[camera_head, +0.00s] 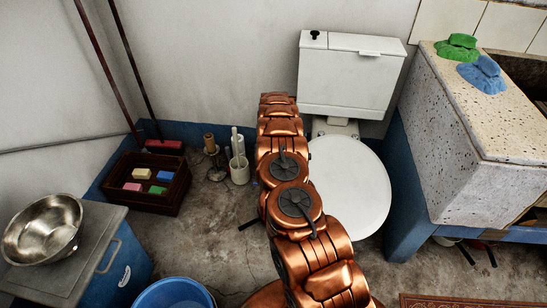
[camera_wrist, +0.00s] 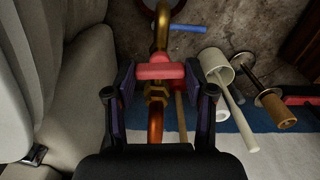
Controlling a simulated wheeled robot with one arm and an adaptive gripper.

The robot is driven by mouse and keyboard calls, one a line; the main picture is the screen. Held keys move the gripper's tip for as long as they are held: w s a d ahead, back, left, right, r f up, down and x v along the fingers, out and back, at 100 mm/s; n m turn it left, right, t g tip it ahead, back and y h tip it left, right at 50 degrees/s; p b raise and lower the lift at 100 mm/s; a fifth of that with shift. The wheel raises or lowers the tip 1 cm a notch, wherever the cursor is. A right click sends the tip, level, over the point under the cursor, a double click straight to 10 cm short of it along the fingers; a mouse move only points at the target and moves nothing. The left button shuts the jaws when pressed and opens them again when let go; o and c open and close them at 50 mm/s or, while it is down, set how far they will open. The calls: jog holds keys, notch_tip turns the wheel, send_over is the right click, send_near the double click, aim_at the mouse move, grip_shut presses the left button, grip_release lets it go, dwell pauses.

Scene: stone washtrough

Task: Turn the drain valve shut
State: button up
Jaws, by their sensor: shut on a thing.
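In the wrist view, a red valve handle (camera_wrist: 160,71) sits crosswise on a brass valve body (camera_wrist: 157,93) on an upright pipe. My gripper (camera_wrist: 160,78) is shut on this red handle, one dark finger at each end of it. A second, blue handle (camera_wrist: 188,28) shows beyond it, apart from my fingers. Which of the two is the drain valve is not marked. In the head view my copper arm hides the valves and my gripper.
A white toilet (camera_head: 350,185) stands right of my arm in the head view. A white brush holder (camera_head: 239,170) and a paper stand (camera_head: 212,150) are close on the left. The stone washtrough (camera_head: 455,140) is at right, a dark crate (camera_head: 145,203) at left.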

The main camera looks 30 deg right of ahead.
jog(key=shift+m, duration=0.7)
jog(key=o, duration=1.2)
jog(key=shift+c, duration=0.2)
jog(key=shift+r, duration=0.1)
notch_tip(320, 180, up, 12)
dwell(0.4)
